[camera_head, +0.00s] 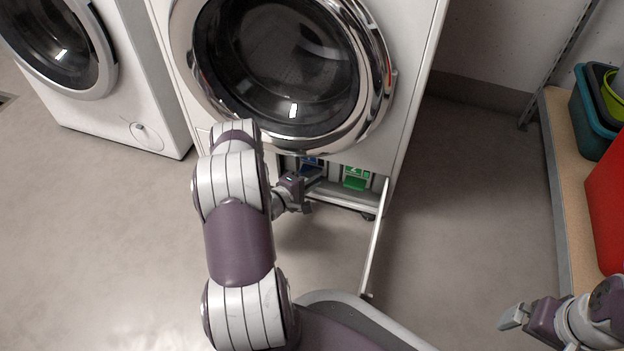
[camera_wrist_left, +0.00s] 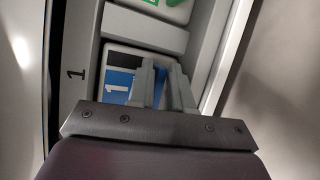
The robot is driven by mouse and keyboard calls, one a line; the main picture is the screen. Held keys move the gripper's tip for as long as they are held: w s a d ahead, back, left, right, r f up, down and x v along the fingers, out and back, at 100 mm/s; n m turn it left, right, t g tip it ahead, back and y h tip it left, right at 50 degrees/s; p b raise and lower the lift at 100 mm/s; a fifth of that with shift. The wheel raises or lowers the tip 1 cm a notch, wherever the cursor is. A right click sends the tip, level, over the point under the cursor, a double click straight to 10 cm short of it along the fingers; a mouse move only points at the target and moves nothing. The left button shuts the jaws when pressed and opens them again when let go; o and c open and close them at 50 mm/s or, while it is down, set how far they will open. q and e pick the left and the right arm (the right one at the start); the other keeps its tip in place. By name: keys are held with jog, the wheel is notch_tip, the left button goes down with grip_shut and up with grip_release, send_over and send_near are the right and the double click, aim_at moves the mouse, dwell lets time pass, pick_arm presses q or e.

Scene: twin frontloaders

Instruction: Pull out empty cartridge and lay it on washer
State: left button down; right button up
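The washer (camera_head: 410,60) stands in the middle with its round door shut. Its low flap (camera_head: 375,240) is open and shows a bay with a blue cartridge (camera_head: 311,162) and a green cartridge (camera_head: 356,178). Both sit in their slots; I cannot see which is empty. My left gripper (camera_head: 304,191) is at the bay, in front of the blue cartridge. In the left wrist view its fingers (camera_wrist_left: 166,84) are close together over the right part of the blue cartridge (camera_wrist_left: 118,84), marked 1. Whether they hold it is hidden. My right gripper (camera_head: 512,318) is far off at lower right.
A second white machine (camera_head: 130,90) stands at the left. A wooden shelf (camera_head: 572,190) at the right bears a teal bin (camera_head: 590,125) and a red container (camera_head: 608,210). The floor between the washer and the shelf is clear.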

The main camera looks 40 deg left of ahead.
pick_arm(q)
jog(key=s+d+p, duration=0.3)
jog(key=s+p, duration=0.1)
jog(key=s, duration=0.6)
jog(key=shift+s+d, duration=0.25)
jog(key=shift+s, duration=0.05)
dwell(0.4)
jog(key=shift+s, duration=0.1)
jog(key=s+d+p, duration=0.2)
jog(key=s+d, duration=0.2)
jog(key=s, duration=1)
jog(key=shift+d+r, duration=0.2)
